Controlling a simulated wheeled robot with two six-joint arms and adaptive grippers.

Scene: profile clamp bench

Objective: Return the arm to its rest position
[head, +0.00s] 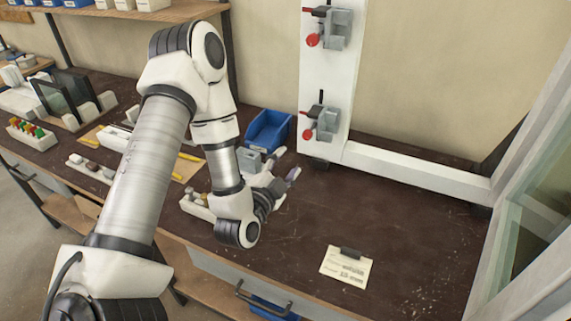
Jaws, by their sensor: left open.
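My left arm comes in from the lower left, and its gripper (286,182) is above the dark bench top (330,215), a little in front of the blue bin. The gripper is open, and no object shows between its fingers. Part of it is hidden behind my wrist. My right gripper does not show.
A white profile frame (323,75) with two red-handled clamps (326,125) stands behind the gripper. A blue bin (268,130) is close behind it. A paper card with a black clip (345,268) lies in front. Trays and small parts are at left; the bench's middle right is clear.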

